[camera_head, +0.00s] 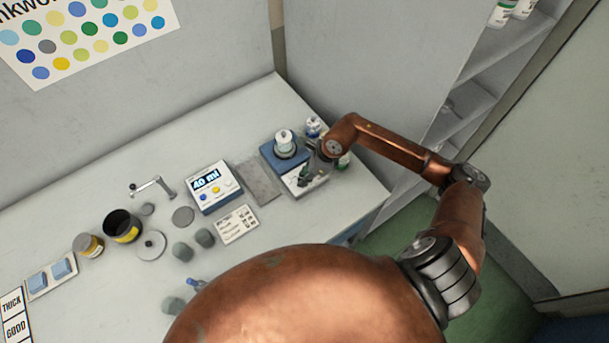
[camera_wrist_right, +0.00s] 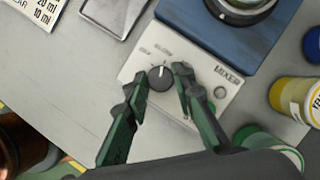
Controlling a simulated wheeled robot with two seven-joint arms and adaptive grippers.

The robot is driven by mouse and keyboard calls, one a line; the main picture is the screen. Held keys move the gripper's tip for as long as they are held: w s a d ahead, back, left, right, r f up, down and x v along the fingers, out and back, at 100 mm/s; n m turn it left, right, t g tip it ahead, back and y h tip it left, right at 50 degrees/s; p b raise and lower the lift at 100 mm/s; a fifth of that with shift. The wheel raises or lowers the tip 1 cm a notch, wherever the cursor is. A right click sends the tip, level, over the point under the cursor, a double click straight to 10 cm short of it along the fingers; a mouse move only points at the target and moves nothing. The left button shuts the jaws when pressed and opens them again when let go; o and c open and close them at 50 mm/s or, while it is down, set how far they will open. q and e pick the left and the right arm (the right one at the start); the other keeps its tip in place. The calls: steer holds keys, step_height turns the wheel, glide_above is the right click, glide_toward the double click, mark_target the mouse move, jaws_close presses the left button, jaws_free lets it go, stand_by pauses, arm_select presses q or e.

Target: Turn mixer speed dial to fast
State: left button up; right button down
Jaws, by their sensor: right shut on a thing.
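The mixer (camera_head: 269,156) has a blue body and a pale front panel (camera_wrist_right: 208,120) marked MIXER. The dark round speed dial (camera_wrist_right: 160,79) is on this panel, with a light pointer mark facing roughly the top of the picture. The words OFF and SLOW are beside it; any fast mark is hidden or unreadable. My right gripper (camera_wrist_right: 161,82) is shut on the dial, with a green-and-dark finger on each side. In the head view my right gripper (camera_head: 305,174) is small over the mixer panel. My left gripper is not in view.
A white-lidded container (camera_head: 284,139) stands on the mixer. Yellow (camera_wrist_right: 294,98) and green (camera_wrist_right: 262,138) containers are close on the right. A 40 ml display unit (camera_head: 212,188) and a grey plate (camera_head: 258,182) lie left.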

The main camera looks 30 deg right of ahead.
steer(key=m, duration=0.2)
steer(key=m+t+h+p, duration=0.1)
steer(key=m, duration=0.1)
steer(key=shift+s+a+r+m, duration=0.1)
steer(key=shift+a+m, duration=0.05)
steer(key=shift+m, duration=0.15)
steer(key=m+h+p, duration=0.1)
steer(key=m, duration=0.2)
steer(key=shift+a+m+t+h, duration=0.1)
steer(key=shift+m+t+h, duration=0.2)
steer(key=shift+t, duration=0.1)
steer(key=m+h, duration=0.2)
steer(key=m, duration=0.3)
steer(key=shift+a+m, duration=0.15)
steer(key=shift+m, duration=0.15)
steer(key=shift+m+g+h+p, duration=0.35)
steer(key=shift+m+h, duration=0.65)
steer(key=shift+m, duration=1.2)
